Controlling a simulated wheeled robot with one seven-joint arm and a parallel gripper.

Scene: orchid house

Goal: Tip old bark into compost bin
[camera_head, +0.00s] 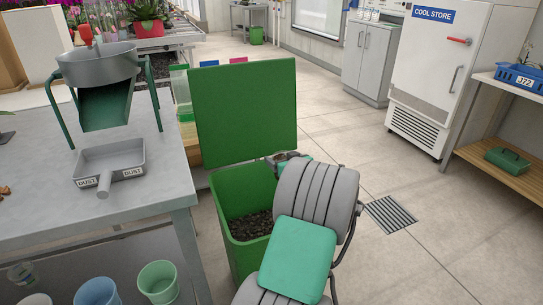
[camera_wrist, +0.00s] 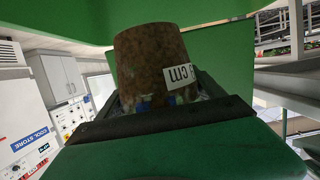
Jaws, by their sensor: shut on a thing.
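The green compost bin (camera_head: 243,258) stands on the floor beside the bench, its lid (camera_head: 242,105) raised. Dark bark lies inside. My arm reaches over the bin's right side and hides part of its rim. In the wrist view my gripper (camera_wrist: 158,108) is shut on a brownish, tapered pot (camera_wrist: 150,58) with a white label marked "cm". The pot's narrower end points up in that picture, with green behind it. In the head view, my arm mostly hides the gripper and pot near the bin's right back rim. I cannot tell whether bark is falling.
The grey bench (camera_head: 178,185) on the left holds a dustpan (camera_head: 112,160) and a grey hopper (camera_head: 97,65) on green legs. Coloured pots stand below. Open floor lies to the right, with a drain grate (camera_head: 390,215) and the cool store (camera_head: 440,75) beyond.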

